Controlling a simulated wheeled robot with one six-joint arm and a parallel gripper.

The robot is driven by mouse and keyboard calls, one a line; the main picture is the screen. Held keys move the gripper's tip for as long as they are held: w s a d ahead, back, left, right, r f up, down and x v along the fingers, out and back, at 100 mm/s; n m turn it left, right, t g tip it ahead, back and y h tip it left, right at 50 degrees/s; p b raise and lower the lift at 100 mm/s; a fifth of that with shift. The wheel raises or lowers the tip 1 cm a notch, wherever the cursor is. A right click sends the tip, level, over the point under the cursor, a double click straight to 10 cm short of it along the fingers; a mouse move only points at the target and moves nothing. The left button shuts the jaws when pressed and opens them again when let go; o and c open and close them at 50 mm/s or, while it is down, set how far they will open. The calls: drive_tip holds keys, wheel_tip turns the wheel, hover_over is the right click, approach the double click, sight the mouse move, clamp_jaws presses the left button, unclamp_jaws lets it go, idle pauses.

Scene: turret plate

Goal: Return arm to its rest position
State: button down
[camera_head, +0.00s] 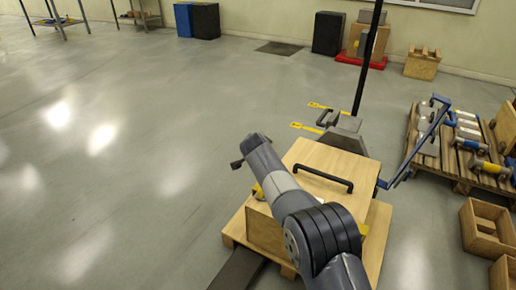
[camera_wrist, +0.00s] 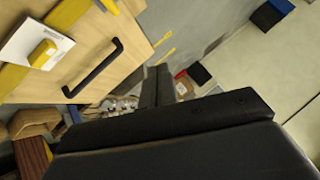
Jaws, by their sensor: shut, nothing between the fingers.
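My arm reaches up from the bottom of the head view over a wooden crate with a black bar handle (camera_head: 322,178). My gripper (camera_head: 238,163) is at the arm's far end, above the floor just beyond the crate's left edge. In the wrist view my gripper (camera_wrist: 165,88) is a dark shape across the middle, shut and empty. The crate's light wooden face (camera_wrist: 120,35) and its black handle (camera_wrist: 93,68) show at upper left there, apart from the fingers. A white card with a yellow block (camera_wrist: 42,54) lies on that face.
The crate sits on a pallet (camera_head: 378,250). A pallet jack (camera_head: 340,135) with a tall black post stands behind it. At right are a pallet of tools (camera_head: 460,150) and open wooden boxes (camera_head: 485,228). The floor at left is clear.

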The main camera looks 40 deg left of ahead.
drive_tip(key=shift+s+r, duration=0.85)
drive_tip(key=shift+s, duration=0.05)
drive_tip(key=shift+f, duration=0.1)
